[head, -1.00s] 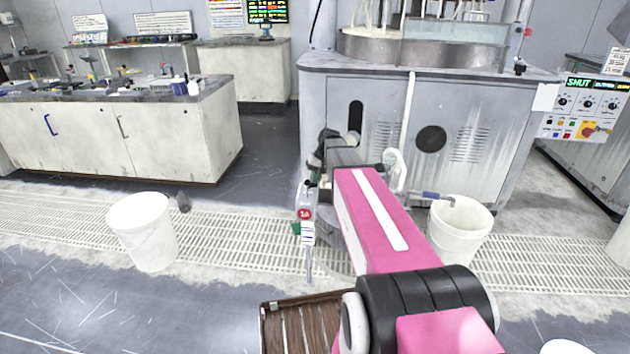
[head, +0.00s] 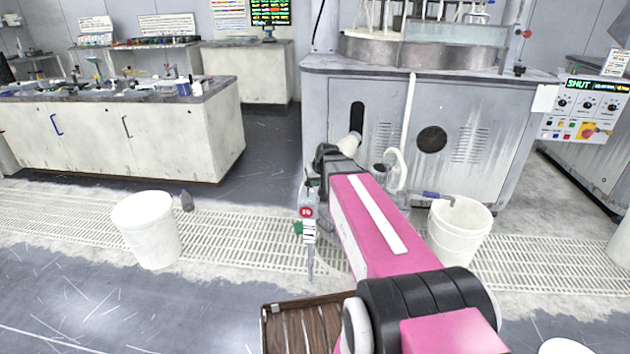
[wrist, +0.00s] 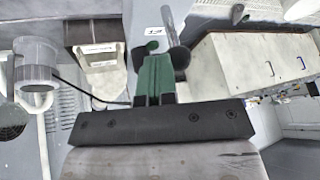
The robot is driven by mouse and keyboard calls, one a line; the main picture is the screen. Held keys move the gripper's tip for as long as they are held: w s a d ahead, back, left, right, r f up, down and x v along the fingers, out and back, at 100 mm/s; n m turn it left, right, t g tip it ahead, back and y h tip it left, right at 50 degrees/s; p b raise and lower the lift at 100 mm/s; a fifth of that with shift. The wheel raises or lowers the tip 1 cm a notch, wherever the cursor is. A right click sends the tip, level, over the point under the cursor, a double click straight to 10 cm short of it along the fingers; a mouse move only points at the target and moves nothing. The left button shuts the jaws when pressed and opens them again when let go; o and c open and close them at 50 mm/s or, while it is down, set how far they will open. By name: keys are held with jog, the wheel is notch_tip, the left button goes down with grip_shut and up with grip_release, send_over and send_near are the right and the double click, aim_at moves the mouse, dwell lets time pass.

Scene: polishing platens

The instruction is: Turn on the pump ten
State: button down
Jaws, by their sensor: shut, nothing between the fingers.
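A small upright unit with a red round tag (head: 306,212), whose number looks like 10, stands in front of the grey machine, just left of my pink arm in the head view. Below the tag are white labels and a green piece (head: 298,228). In the wrist view my gripper (wrist: 154,60) shows as green fingers close together above a dark bar, shut and empty. A metal rod (wrist: 168,22) with a dark rounded end and a small white label (wrist: 154,31) show just beyond the fingertips. Contact cannot be told.
The grey polishing machine (head: 345,110) stands behind, with a control panel reading SHUT (head: 585,105) at right. White buckets stand on the floor at left (head: 148,235) and right (head: 458,235). A brown slatted crate (head: 300,325) lies at the front. A bench (head: 120,140) is at left.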

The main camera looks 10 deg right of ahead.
jog(key=shift+s+a+f+t, duration=0.1)
jog(key=shift+s+a+t, duration=0.1)
jog(key=shift+s+t, duration=0.45)
jog(key=shift+s+a+f, duration=0.25)
jog(key=shift+s, duration=0.35)
dwell(0.6)
jog(key=shift+r, duration=0.85)
